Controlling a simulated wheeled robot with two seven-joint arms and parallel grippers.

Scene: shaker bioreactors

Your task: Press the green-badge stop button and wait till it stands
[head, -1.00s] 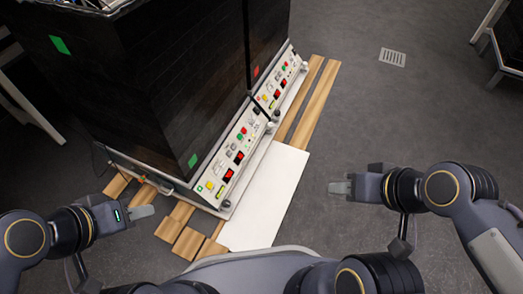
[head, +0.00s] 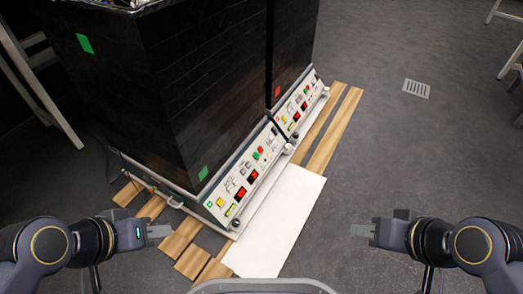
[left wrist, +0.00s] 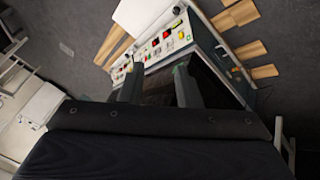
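The near shaker (head: 150,110) is a tall black box with green badges (head: 203,173) on its dark side. Its sloped white control panel (head: 245,178) carries a small red button (head: 261,149), a green button (head: 255,156), a yellow button and red displays. Which button is the stop is too small to read. The panel also shows in the left wrist view (left wrist: 180,38). My left gripper (head: 160,231) is open and empty, left of the panel's near end and apart from it. My right gripper (head: 361,230) is right of the white board, apart from everything; its opening is unclear.
A second shaker with a red badge (head: 277,92) and a similar panel (head: 297,108) stands behind the near one. A white board (head: 280,220) and wooden planks (head: 335,130) lie along the panel side. Grey floor with a drain (head: 416,88) is clear at right.

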